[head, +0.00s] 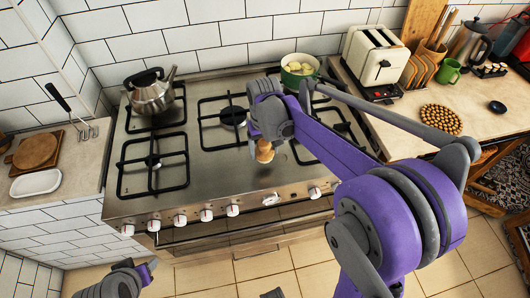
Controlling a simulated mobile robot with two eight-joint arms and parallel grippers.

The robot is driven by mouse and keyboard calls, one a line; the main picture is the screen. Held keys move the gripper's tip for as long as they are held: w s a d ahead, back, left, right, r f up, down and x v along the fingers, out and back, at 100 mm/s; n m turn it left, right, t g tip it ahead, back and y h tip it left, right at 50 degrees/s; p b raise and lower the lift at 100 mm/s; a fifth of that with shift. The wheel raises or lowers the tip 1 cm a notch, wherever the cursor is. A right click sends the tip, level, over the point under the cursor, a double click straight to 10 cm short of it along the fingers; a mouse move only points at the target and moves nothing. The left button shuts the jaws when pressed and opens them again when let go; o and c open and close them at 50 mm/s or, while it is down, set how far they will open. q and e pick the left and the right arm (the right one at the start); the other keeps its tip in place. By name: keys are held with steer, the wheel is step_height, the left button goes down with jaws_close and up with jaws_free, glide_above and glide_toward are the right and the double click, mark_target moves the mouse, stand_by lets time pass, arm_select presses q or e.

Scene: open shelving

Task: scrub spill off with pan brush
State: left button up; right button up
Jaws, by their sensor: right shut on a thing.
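My right gripper (262,138) is over the front right part of the steel stove top (225,165). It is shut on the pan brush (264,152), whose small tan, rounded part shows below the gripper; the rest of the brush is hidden. I cannot tell whether the brush touches the steel. I cannot clearly make out a spill; my right arm covers part of the right burners. Part of my left arm and gripper (145,272) shows at the bottom left, in front of the stove and away from it; its fingers cannot be made out.
A kettle (151,96) stands on the back left burner and a green pot (299,70) at the back right. Black grates (153,163) rise from the stove top. The right counter holds a toaster (374,57), a green mug (448,72) and a round trivet (441,119).

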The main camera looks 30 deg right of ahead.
mark_target(264, 142)
step_height(264, 142, up, 2)
steer(key=shift+w+a+p, duration=0.1)
steer(key=shift+p, duration=0.25)
steer(key=shift+r+p, duration=0.35)
steer(key=shift+r, duration=0.4)
arm_select(q)
step_height(264, 142, up, 2)
steer(key=shift+r, duration=0.25)
